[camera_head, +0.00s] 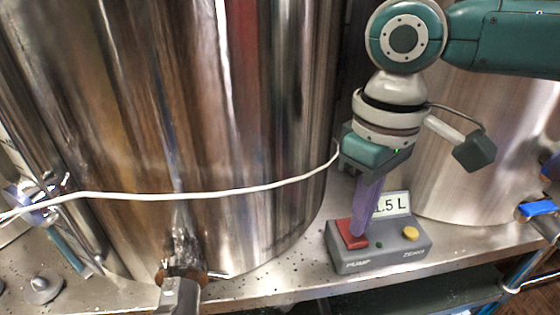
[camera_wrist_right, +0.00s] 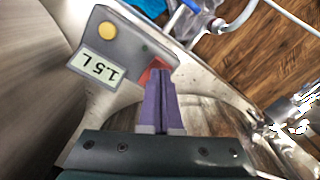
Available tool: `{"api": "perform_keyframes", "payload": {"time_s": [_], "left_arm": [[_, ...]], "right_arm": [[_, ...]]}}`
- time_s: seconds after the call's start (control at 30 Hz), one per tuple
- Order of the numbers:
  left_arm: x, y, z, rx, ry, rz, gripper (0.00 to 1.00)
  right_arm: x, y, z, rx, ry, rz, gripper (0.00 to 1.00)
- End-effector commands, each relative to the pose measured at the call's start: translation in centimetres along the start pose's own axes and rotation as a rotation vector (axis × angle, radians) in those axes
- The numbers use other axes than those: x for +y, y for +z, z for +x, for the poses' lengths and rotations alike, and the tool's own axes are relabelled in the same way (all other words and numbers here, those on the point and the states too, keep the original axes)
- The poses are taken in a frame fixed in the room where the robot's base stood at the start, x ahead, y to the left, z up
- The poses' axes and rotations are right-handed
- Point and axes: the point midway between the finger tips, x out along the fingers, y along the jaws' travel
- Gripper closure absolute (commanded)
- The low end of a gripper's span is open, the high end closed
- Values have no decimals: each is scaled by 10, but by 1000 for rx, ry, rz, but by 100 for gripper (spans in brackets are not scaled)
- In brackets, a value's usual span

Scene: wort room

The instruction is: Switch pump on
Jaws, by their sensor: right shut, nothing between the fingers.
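The grey pump control box (camera_head: 380,256) stands on the steel shelf. It has a red switch (camera_head: 352,234) on its left, a yellow button (camera_head: 410,233) on its right, a small green dot between them and a display reading 1.5 L (camera_head: 391,204). My right gripper (camera_head: 358,232) points down with its purple fingers together, and the tips are at the red switch. In the right wrist view the shut fingertips (camera_wrist_right: 161,72) overlap the red switch (camera_wrist_right: 154,68); I cannot tell whether they press it. My left gripper is not in view.
A large steel tank (camera_head: 230,120) fills the left and middle, with another tank (camera_head: 485,150) behind the box on the right. A white cable (camera_head: 200,196) crosses in front of the large tank. A valve (camera_head: 181,285) sticks out near the shelf (camera_head: 265,285).

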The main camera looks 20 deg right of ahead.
Motion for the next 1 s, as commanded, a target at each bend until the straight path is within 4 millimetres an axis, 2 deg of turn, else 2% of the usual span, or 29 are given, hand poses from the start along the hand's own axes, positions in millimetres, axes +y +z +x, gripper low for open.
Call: {"api": "perform_keyframes", "payload": {"time_s": [0.67, 0.87, 1.0], "left_arm": [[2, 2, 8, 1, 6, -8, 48], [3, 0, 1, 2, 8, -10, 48], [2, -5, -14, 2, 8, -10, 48]], "right_arm": [[0, 0, 19, 0, 0, 0, 100], [0, 0, 13, 0, 0, 0, 100], [0, 0, 0, -1, -1, 1, 100]]}}
